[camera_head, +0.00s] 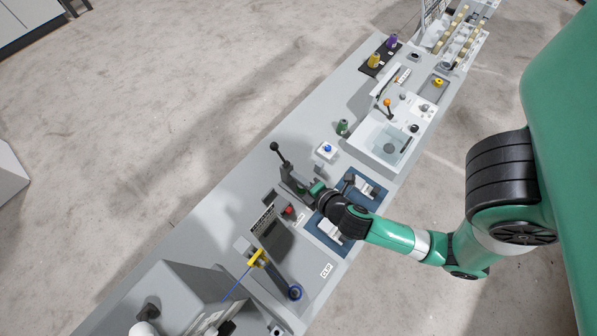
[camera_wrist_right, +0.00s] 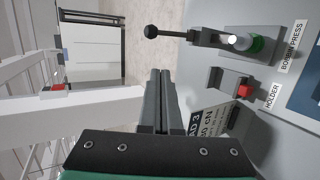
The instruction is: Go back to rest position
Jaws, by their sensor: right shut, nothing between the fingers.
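My right gripper (camera_head: 318,199) is over the middle of the bench in the head view, its arm coming in from the right. In the right wrist view its two fingers (camera_wrist_right: 160,88) lie together, shut and empty. The bobbin press (camera_head: 291,178), with a black ball-ended lever, is close by the gripper in the head view. In the right wrist view the press (camera_wrist_right: 235,45) is to the right of the fingers, apart from them, with a green piece (camera_wrist_right: 257,45) at its end. My left gripper does not show.
A holder with a red part (camera_head: 289,210) and a dark sign plate (camera_head: 263,219) stand near the gripper. A blue mat (camera_head: 322,240) lies under the forearm. A green spool (camera_head: 342,127), white tray (camera_head: 385,147) and grey machine (camera_head: 180,290) stand along the bench. Open floor lies left.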

